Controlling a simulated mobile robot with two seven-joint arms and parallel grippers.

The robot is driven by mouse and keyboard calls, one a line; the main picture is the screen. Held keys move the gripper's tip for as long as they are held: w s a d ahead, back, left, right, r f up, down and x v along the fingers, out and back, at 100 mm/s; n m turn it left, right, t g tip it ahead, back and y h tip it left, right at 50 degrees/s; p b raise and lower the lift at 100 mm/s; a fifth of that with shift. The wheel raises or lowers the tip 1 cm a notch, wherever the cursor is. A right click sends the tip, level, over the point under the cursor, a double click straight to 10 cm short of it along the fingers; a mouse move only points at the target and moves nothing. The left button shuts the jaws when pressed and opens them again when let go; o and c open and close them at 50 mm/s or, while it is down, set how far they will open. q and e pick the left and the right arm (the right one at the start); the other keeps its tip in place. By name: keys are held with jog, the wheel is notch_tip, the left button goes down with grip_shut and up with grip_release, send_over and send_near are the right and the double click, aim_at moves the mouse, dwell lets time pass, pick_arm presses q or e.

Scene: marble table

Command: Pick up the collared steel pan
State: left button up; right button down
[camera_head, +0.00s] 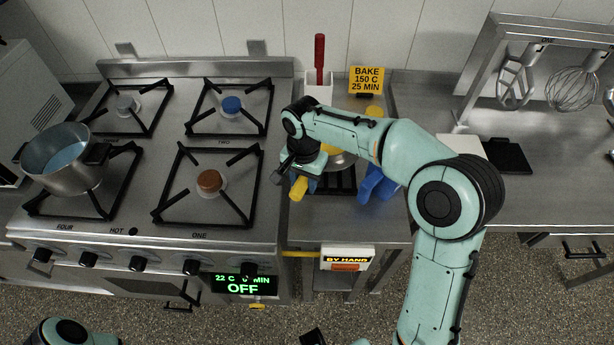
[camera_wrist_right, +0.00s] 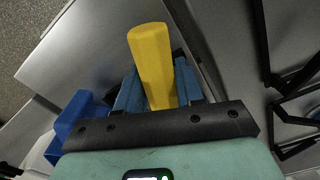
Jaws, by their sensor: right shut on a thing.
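A steel pan (camera_head: 341,160) shows only in part in the head view, under my right forearm on the counter beside the stove. A yellow handle (camera_head: 298,188) sticks out toward the front left from below my right wrist. In the right wrist view the yellow handle (camera_wrist_right: 152,65) stands between the blue fingers of my right gripper (camera_wrist_right: 157,85), which is shut on it. The join between handle and pan is hidden, so I cannot see a collar or tell whether the pan is lifted. My left gripper does not show; only a piece of my left arm is at the lower left.
A steel pot (camera_head: 68,178) stands on the stove's front left burner. A white holder (camera_head: 318,94) with a red-handled tool and a yellow sign (camera_head: 366,80) stand behind my right arm. A blue object (camera_head: 376,186) lies right of the pan. The front right burner (camera_head: 209,181) is empty.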

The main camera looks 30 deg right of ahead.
pick_arm(q)
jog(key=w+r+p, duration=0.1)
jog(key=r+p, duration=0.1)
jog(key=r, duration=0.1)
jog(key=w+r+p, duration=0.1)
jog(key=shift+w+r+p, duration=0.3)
jog(key=shift+p, duration=0.1)
pick_arm(e)
notch_tip(320, 180, up, 19)
jog(key=shift+r, duration=0.1)
jog(key=c, duration=1.4)
grip_release()
grip_shut()
